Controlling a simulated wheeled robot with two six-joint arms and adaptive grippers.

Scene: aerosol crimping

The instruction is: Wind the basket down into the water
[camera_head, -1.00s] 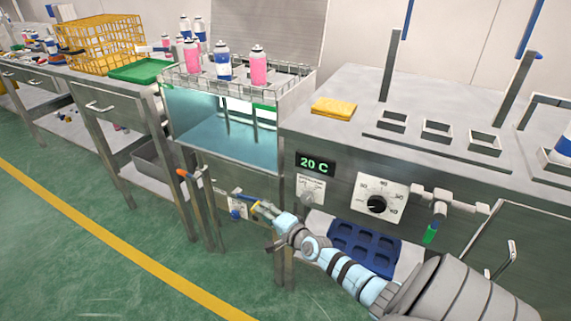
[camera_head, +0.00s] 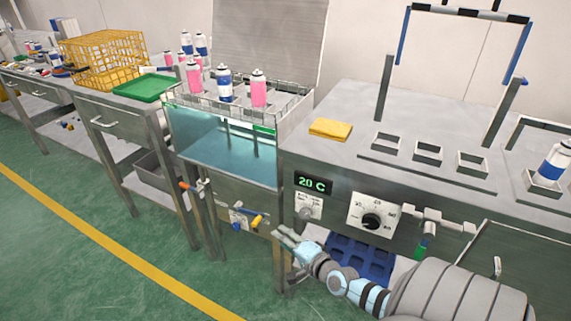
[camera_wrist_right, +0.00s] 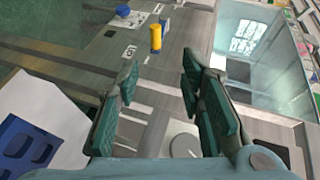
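The wire basket (camera_head: 300,92) sits at the top of the glass-fronted tank, holding several pink and blue-and-white cans (camera_head: 259,88) upright above the rim. Teal water (camera_head: 225,148) shows in the tank below. A crank with a yellow handle (camera_head: 257,221) is on the tank's lower front, beside a blue knob (camera_head: 236,227). My right gripper (camera_head: 284,236) is open and empty, just right of the yellow handle and apart from it. In the right wrist view the yellow handle (camera_wrist_right: 156,38) lies beyond the open fingers (camera_wrist_right: 158,78). My left gripper is not in view.
An orange-handled valve (camera_head: 185,187) sticks out left of the crank. To the right are a 20 C display (camera_head: 313,183), a dial (camera_head: 372,219) and a green-tipped tap (camera_head: 421,250). A blue tray (camera_head: 360,262) lies below, behind my right arm. Floor at left is clear.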

